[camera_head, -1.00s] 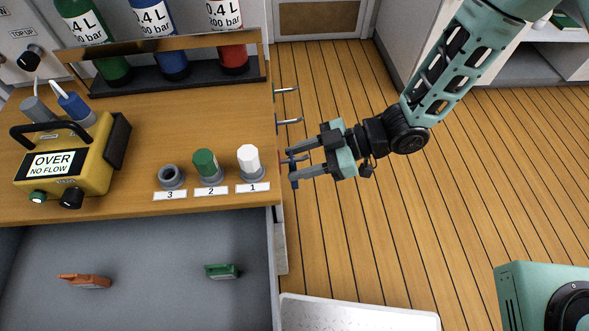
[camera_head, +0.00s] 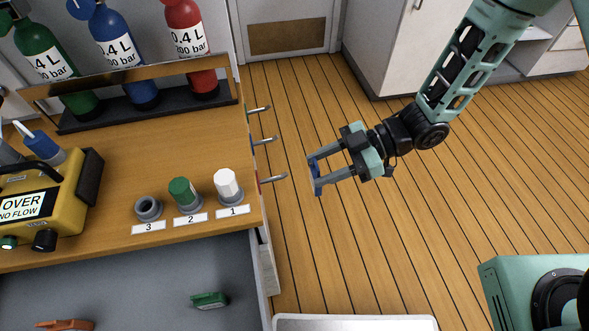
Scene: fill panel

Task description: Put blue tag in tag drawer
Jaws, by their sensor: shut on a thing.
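My gripper (camera_head: 315,176) is shut on the blue tag (camera_head: 313,166), a small dark blue piece between its fingertips. It holds the tag in the air to the right of the workbench, clear of the hooks on the bench's side. An open grey drawer (camera_head: 130,289) extends below the bench's front edge, to the lower left of my gripper. A green tag (camera_head: 209,300) and an orange tag (camera_head: 66,325) lie in the drawer, the orange one partly cut off by the picture's edge.
Several metal hooks, one of them the nearest hook (camera_head: 273,178), stick out from the bench's right side. The bench top (camera_head: 110,215) carries a yellow device (camera_head: 60,215), a green knob (camera_head: 183,191) and a white knob (camera_head: 227,183). Gas cylinders stand in a rack behind.

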